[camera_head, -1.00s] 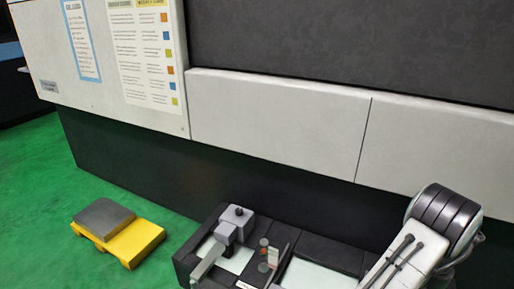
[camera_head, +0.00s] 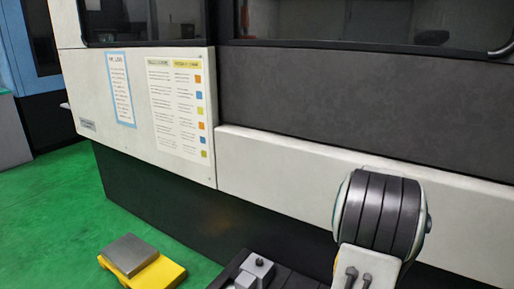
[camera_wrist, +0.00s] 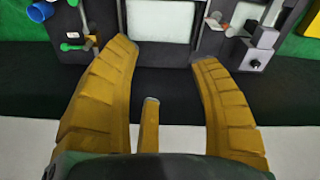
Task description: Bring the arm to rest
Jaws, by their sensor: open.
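My gripper (camera_wrist: 148,62) shows in the wrist view with its two ribbed yellow fingers spread apart and nothing between them. The fingertips lie in front of a dark tray-like surface (camera_wrist: 205,52) with pale panels, whose distance below I cannot tell. In the head view my arm (camera_head: 380,215) rises at the lower right, with a dark banded joint on top; the gripper itself is out of that view.
A large machine with a white panel (camera_head: 135,105) and dark base stands ahead. A yellow block with a grey top (camera_head: 145,262) is on the green floor at lower left. A blue cup (camera_wrist: 38,12) and a grey fixture (camera_wrist: 262,42) show in the wrist view.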

